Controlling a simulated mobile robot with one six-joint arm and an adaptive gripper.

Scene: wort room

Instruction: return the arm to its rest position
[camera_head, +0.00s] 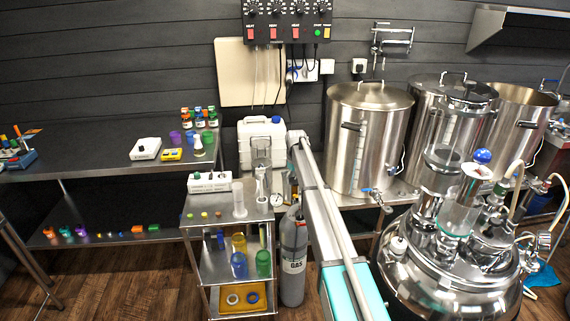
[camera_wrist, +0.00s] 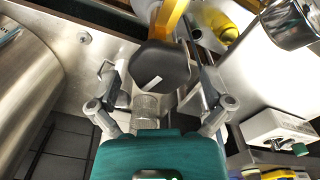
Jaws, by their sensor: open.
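My arm (camera_head: 335,235) rises from the lower middle of the head view towards the white jug. My gripper (camera_wrist: 150,85) shows in the wrist view, with its teal body at the bottom and its two grey fingers spread apart. In the head view the gripper is mostly hidden near the arm's far end, beside the small shelf cart. A dark hexagonal piece (camera_wrist: 165,66) with a white mark shows between and beyond the fingers. I cannot tell whether they touch it.
A white jug (camera_head: 261,140) and a steel pot (camera_head: 368,135) stand by the arm's far end. A grey gas cylinder (camera_head: 292,258) stands close by. A glass-topped steel vessel (camera_head: 455,280) fills the right. The left bench (camera_head: 85,172) has bare room.

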